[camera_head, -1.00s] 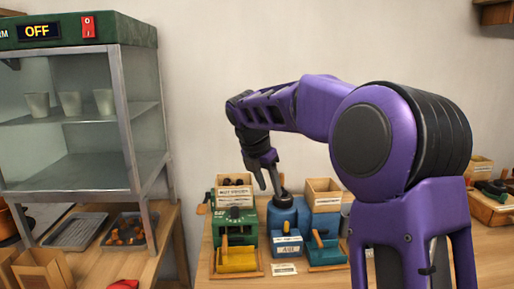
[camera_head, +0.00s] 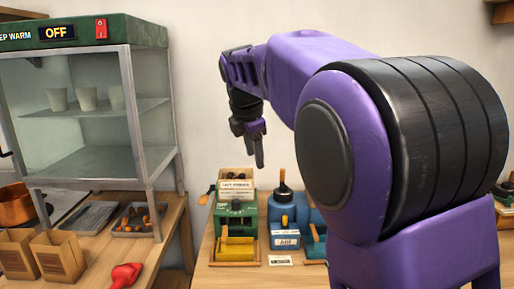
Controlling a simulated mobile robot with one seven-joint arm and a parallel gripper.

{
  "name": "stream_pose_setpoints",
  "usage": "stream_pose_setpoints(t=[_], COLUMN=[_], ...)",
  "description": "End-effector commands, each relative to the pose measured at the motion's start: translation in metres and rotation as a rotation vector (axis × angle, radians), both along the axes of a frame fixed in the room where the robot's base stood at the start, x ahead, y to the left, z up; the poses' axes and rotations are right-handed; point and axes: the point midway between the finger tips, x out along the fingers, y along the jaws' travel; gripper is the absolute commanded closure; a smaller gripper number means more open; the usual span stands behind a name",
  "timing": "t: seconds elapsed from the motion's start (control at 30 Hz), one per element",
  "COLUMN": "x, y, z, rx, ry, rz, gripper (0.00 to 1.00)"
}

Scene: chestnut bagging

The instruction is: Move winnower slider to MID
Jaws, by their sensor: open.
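The winnower (camera_head: 282,212) is the blue machine on the right-hand table, with a black knob on top and a white label reading "AIR" (camera_head: 286,241) on its front. A small card (camera_head: 279,260) lies on the table before it. The slider and its setting are too small to make out. My gripper (camera_head: 259,160) is open and empty, pointing down, above and left of the black knob and apart from it.
At left are a warming cabinet (camera_head: 75,36) reading OFF, paper bags (camera_head: 57,256), trays and a red object (camera_head: 125,275).

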Motion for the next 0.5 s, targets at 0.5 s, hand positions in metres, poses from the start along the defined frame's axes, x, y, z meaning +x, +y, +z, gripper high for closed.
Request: stream_pose_setpoints(t=[0.5], x=[-0.003], y=[0.008], z=[0.021], rx=[0.069], ry=[-0.047], rz=[-0.044], gripper=[0.50])
